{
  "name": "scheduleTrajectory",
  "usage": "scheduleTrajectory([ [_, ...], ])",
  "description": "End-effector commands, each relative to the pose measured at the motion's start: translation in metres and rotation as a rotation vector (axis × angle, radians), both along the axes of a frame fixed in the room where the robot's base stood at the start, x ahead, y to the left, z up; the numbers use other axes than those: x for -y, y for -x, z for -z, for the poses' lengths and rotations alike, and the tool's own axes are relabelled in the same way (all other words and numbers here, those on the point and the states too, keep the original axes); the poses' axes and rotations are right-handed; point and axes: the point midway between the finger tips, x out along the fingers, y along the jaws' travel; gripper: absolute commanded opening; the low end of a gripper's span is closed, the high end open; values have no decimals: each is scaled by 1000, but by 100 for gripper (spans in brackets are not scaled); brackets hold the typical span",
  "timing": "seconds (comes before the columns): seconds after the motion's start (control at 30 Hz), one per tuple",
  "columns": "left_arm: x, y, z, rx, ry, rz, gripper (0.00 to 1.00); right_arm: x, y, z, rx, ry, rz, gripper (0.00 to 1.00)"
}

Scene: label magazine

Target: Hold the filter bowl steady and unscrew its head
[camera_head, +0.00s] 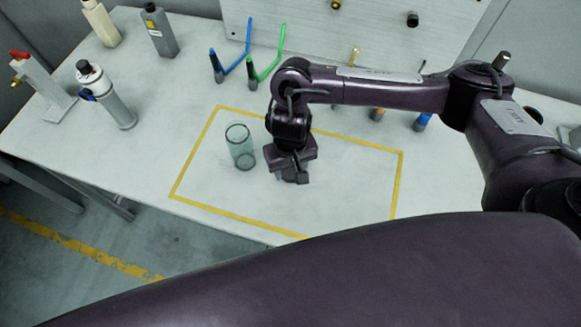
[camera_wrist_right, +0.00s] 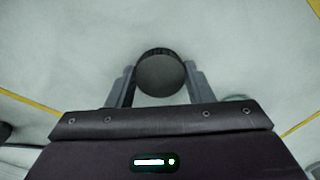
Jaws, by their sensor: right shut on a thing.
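The clear greenish filter bowl (camera_head: 240,148) stands upright and apparently open-topped inside the yellow-taped rectangle, with nothing on it. Its edge shows behind my gripper in the wrist view (camera_wrist_right: 238,98). My right gripper (camera_head: 291,180) is just right of the bowl, pointing down. In the right wrist view my right gripper (camera_wrist_right: 160,88) is shut on a dark round piece, which looks like the filter head (camera_wrist_right: 160,74). In the head view that piece is mostly hidden by the gripper. I cannot tell whether it touches the table. My left gripper is out of view.
The table (camera_head: 170,120) is clear around the bowl inside the yellow tape. A grey cylinder with a black cap (camera_head: 106,95), a stand with a red handle (camera_head: 40,85) and bottles stand to the left. Blue and green bent tubes (camera_head: 268,68) stand at the back before an upright panel.

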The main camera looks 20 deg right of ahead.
Motion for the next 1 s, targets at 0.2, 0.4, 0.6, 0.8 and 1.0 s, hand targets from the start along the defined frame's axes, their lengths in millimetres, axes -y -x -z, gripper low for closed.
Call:
scheduleTrajectory([
  [0.2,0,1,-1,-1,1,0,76,0,0,1,-1,0,0,20],
  [0.4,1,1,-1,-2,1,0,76,0,0,2,-1,-1,0,65],
  [0.6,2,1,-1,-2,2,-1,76,0,0,2,-1,0,0,69],
  [0.8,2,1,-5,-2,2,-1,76,0,-1,-11,3,0,-2,69],
  [1.0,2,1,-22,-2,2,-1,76,0,-2,-53,7,0,-4,69],
])
